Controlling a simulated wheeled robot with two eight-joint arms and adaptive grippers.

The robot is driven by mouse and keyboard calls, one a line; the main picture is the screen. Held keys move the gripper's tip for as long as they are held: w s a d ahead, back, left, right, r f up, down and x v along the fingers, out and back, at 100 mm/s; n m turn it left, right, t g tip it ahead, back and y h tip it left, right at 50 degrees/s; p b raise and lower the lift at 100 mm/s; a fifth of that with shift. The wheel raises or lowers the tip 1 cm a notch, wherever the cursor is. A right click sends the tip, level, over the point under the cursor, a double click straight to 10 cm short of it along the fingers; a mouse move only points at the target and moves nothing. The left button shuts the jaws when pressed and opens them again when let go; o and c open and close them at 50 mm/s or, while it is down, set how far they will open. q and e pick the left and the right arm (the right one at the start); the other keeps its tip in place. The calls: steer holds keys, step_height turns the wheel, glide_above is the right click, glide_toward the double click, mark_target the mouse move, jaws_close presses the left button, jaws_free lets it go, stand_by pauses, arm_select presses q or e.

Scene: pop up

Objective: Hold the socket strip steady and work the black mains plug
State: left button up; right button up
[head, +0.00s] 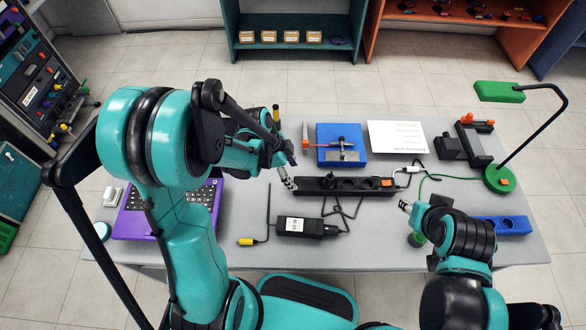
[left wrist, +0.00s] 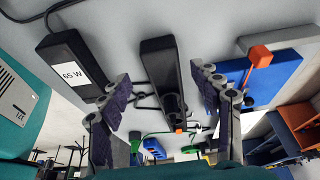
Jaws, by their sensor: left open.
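The black socket strip (head: 362,187) lies across the middle of the grey table, with round sockets and an orange switch at its right end. My left gripper (head: 290,172) is open at the strip's left end. In the left wrist view, the strip (left wrist: 158,60) runs between the spread fingers of my left gripper (left wrist: 160,80), with nothing gripped. A dark raised shape (head: 329,182) on the strip looks like the black mains plug, but its outline merges with the strip. My right gripper (head: 406,206) is right of and nearer than the strip; its finger opening is unclear.
A black 65 W adapter (head: 300,227) with looped cable lies in front of the strip. A blue block with a clamp (head: 338,155) and paper (head: 397,137) lie behind. A purple keyboard case (head: 150,222) is left; a green lamp (head: 497,179) and blue strip (head: 513,225) are right.

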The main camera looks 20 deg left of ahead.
mark_target(299, 183)
arm_select(q)
steer(key=b+x, duration=0.5)
steer(key=x, duration=0.2)
steer(key=shift+f+b, duration=0.25)
steer(key=shift+b, duration=0.15)
steer(key=shift+r, duration=0.1)
steer(key=c, duration=0.6)
arm_select(e)
step_height(299, 183, down, 6)
steer(key=shift+r, duration=0.1)
arm_select(q)
steer(key=c, duration=0.8)
arm_select(e)
steer(key=shift+c, duration=0.4)
